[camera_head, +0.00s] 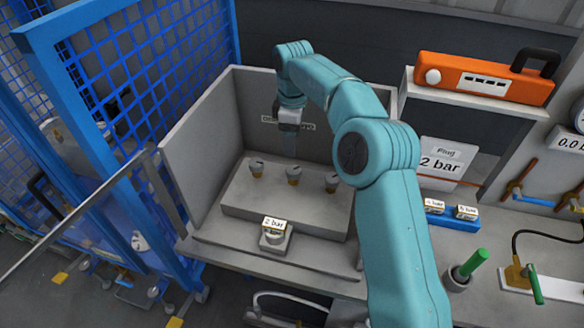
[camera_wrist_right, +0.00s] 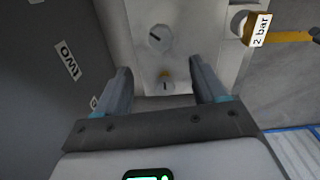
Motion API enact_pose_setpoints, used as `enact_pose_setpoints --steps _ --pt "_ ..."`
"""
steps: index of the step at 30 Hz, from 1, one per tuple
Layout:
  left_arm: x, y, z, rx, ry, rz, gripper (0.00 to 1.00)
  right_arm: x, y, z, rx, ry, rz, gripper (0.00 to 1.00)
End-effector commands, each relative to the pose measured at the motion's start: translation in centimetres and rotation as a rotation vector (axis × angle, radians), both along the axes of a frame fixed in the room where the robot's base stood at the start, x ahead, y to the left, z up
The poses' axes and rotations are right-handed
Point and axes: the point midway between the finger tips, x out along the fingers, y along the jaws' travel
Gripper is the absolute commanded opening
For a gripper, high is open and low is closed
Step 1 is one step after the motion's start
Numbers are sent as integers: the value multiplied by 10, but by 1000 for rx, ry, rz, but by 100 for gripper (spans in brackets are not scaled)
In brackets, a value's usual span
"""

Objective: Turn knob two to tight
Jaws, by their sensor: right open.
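In the wrist view the right gripper (camera_wrist_right: 160,72) is open and empty. One knob (camera_wrist_right: 159,38) and a smaller-looking one (camera_wrist_right: 166,80) show between or beyond its fingers. A label reading "TWO" (camera_wrist_right: 67,60) is on the grey wall. My left gripper is out of view.
A "2 bar" tagged fitting (camera_head: 275,237) stands in front of the block. Grey walls (camera_head: 210,135) enclose the block at the left and back. A blue mesh fence (camera_head: 140,60) is at left. An orange case (camera_head: 485,78) and a green-handled tool (camera_head: 472,264) are at right.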

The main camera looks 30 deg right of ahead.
Motion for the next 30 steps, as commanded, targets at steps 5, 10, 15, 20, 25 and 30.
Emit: enact_pose_setpoints --steps 5,10,15,20,25,30 --pt "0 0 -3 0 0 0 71 -1 1 -45 1 6 1 71" --pt "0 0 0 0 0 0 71 0 1 -78 1 7 1 71" --pt "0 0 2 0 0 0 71 2 0 -99 1 5 1 71" --pt "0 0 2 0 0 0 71 3 -1 -105 0 4 1 71" --pt "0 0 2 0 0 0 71 4 -1 -106 0 4 1 71" --pt "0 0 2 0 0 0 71 3 -1 -105 0 4 1 28"
